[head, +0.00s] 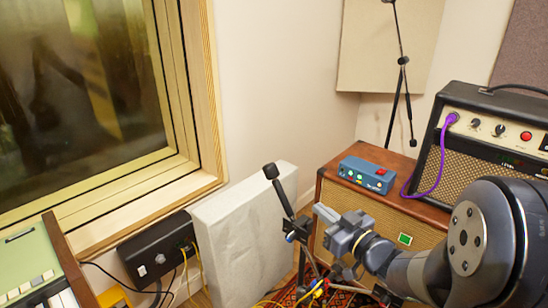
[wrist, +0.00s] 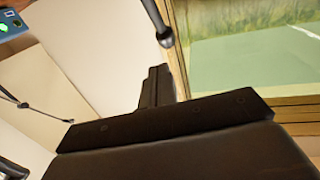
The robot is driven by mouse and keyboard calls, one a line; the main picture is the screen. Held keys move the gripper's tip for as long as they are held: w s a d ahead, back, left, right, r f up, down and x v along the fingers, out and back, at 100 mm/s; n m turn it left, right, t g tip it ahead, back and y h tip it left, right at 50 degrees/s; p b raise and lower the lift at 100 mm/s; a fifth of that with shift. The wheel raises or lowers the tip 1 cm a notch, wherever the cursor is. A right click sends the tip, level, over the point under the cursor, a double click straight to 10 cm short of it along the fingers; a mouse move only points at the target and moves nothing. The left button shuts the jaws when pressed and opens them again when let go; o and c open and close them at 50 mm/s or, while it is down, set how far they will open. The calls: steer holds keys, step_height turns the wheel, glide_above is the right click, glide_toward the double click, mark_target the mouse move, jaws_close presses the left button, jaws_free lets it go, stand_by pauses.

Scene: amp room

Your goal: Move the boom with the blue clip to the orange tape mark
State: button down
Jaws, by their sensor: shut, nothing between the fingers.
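In the head view a black microphone boom (head: 282,190) slants up and left, with a dark round tip in front of the pale panel. A small dark bluish part at its lower end (head: 292,236) may be the blue clip; it is too small to be sure. A second thin black boom (head: 402,60) stands in the back corner; I see no blue clip on it. My gripper (head: 322,214) is shut and empty, just right of the near boom. The wrist view shows its dark jaws (wrist: 158,82) below a thin rod with a rounded end (wrist: 158,22). I cannot make out the orange tape mark.
A wooden speaker cabinet (head: 335,205) bears a blue box (head: 366,175) and an amp (head: 495,125) with a purple cable. A pale panel (head: 240,240) leans by the window. Yellow cables and stand legs crowd the patterned rug below my gripper. A keyboard (head: 35,270) stands left.

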steer(key=b, duration=0.1)
glide_toward(275, 178)
steer(key=shift+y, duration=0.4)
steer(key=x, duration=0.7)
steer(key=shift+w+d+r, duration=0.1)
steer(key=shift+w+d, duration=0.15)
steer(key=shift+d, duration=0.1)
steer(key=shift+w+a+r+g+p, duration=0.2)
steer(key=shift+a+g+p, duration=0.25)
steer(key=shift+p, duration=0.4)
steer(key=w+a+g+h+p, duration=0.1)
steer(key=p, duration=0.2)
steer(key=shift+w+a+f+n, duration=0.1)
steer(key=shift+a+f+n, duration=0.05)
steer(key=shift+f+n, duration=0.2)
steer(key=p, duration=0.2)
steer(key=w+a+f+g+h+p, duration=0.1)
steer(key=p, duration=0.1)
steer(key=shift+w+a+f+p, duration=0.1)
steer(key=shift+a+f+p, duration=0.1)
steer(key=shift+a+p, duration=0.1)
steer(key=shift+w+a+f+g+h+p, duration=0.15)
steer(key=shift+f+g+h+p, duration=0.1)
steer(key=shift+f+p, duration=0.15)
steer(key=shift+w+a+f+g+h+p, duration=0.2)
steer(key=shift+f+h+p, duration=0.1)
steer(key=shift+p, duration=0.1)
